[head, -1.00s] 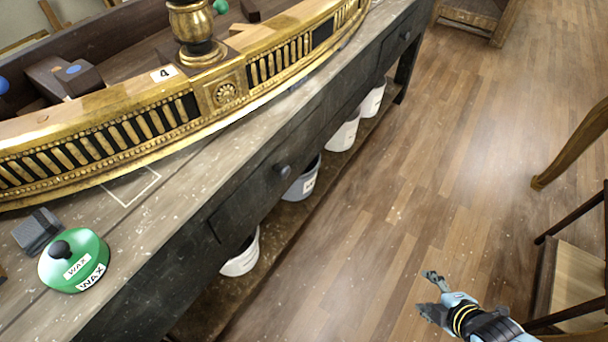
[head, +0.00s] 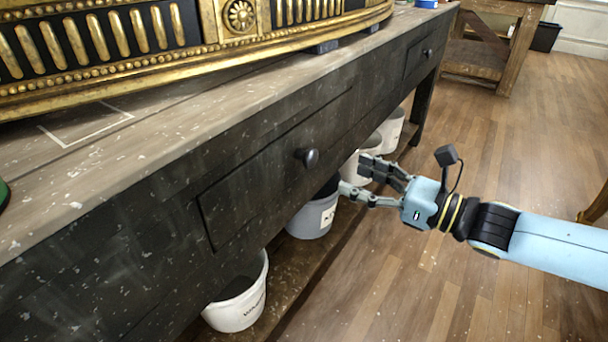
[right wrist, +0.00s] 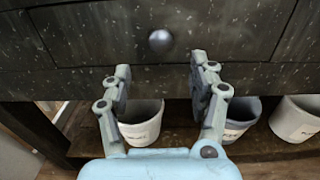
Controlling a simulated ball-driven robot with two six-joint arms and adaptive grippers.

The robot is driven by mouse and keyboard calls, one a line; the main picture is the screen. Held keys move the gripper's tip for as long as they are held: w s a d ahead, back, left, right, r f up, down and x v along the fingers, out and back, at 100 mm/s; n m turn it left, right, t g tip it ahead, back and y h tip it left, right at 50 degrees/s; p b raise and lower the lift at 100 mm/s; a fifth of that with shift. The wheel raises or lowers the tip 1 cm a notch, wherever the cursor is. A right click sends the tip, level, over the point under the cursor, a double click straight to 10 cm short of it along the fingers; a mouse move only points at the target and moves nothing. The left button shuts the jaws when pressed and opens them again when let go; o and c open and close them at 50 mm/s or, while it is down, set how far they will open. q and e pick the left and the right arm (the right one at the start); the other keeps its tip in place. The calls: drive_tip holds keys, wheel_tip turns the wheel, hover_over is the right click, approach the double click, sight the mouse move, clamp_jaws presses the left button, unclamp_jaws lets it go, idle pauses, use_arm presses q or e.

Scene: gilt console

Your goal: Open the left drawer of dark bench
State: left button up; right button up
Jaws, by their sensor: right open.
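The dark bench (head: 150,215) runs diagonally across the head view. Its left drawer (head: 250,185) is shut, with a round dark knob (head: 307,158) on its front. The knob also shows in the right wrist view (right wrist: 160,41), above and between my fingertips. My right gripper (head: 352,178) is open and empty, apart from the knob, to its right and slightly lower in the head view. In the right wrist view my right gripper (right wrist: 158,80) has its fingers spread toward the drawer front. My left gripper is not in view.
White and grey buckets stand on the low shelf, one (head: 314,215) just below the gripper and another (head: 240,298) at lower left. A second drawer knob (head: 428,52) is farther along the bench. A gilt piece (head: 200,50) lies on top. The wooden floor (head: 480,150) is mostly clear.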

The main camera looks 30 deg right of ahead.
sight(315, 160)
drive_tip(key=b+x, duration=0.1)
drive_tip(key=x, duration=0.8)
drive_tip(key=shift+d+r, duration=0.1)
drive_tip(key=shift+r, duration=0.05)
drive_tip(key=shift+w+a, duration=0.25)
drive_tip(key=shift+w, duration=0.4)
drive_tip(key=c, duration=1)
drive_tip(key=shift+c, duration=1.1)
clamp_jaws()
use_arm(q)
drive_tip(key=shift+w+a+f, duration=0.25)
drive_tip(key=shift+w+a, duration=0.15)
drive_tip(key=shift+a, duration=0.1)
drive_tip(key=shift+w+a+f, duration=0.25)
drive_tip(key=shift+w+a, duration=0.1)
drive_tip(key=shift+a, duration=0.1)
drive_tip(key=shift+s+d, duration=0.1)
